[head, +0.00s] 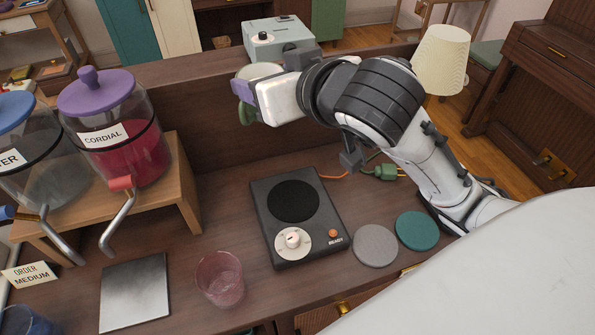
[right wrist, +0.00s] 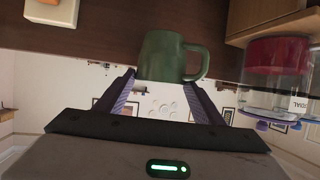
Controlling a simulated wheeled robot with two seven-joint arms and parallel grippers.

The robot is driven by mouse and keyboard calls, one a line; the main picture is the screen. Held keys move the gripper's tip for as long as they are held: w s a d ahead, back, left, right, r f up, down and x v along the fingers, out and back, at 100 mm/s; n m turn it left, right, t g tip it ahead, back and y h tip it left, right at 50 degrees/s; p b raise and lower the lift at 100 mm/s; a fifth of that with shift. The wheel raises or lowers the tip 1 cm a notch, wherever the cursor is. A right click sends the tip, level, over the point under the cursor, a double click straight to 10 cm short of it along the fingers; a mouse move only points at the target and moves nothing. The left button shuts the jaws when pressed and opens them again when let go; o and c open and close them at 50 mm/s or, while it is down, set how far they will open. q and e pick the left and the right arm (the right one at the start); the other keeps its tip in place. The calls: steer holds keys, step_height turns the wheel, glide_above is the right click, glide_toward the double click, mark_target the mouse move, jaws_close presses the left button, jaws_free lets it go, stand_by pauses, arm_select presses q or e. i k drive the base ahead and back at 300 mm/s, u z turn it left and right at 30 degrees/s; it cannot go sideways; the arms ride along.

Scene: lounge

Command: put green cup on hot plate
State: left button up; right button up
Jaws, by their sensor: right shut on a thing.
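The green cup (right wrist: 162,55) is between the two fingertips of my right gripper (right wrist: 162,92) in the right wrist view, its handle to the right side. In the head view my right gripper (head: 250,95) is shut on the cup, high near the back ledge; only a bit of green (head: 246,113) shows and the gripper hides the rest. The round plate is bare. My left gripper is out of view.
Cordial (head: 127,150) and water (head: 45,170) dispensers stand on a wooden stand at left. A lamp (head: 441,60) stands at right. A pale blue machine (head: 280,38) is behind.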

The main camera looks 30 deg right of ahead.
mark_target(289, 205)
steer(key=z, duration=0.75)
steer(key=k, duration=1.15)
steer(key=u, duration=0.8)
steer(key=i, duration=0.5)
